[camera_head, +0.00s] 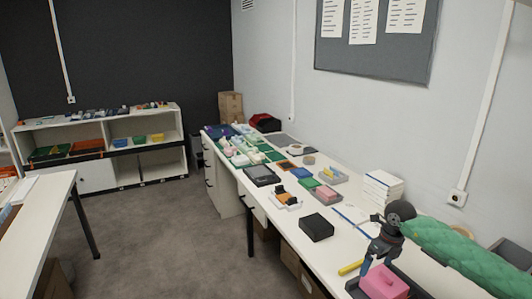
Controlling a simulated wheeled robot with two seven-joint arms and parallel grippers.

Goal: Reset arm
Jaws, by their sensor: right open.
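My right arm, in a green quilted sleeve (465,252), comes in from the right edge in the head view. Its dark right gripper (372,262) points down over the near part of the long white table. It is open. A pink box (384,284) lies just below it in a dark tray (415,292); whether the fingers touch the box is hard to tell. My left gripper is not in view.
A yellow bar (350,268) and a black box (316,227) lie on the long table (290,232), left of the gripper. White papers or books (382,186) are stacked behind it. Several small boxes crowd the far end. A shelf (100,150) stands at back left; the floor between is clear.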

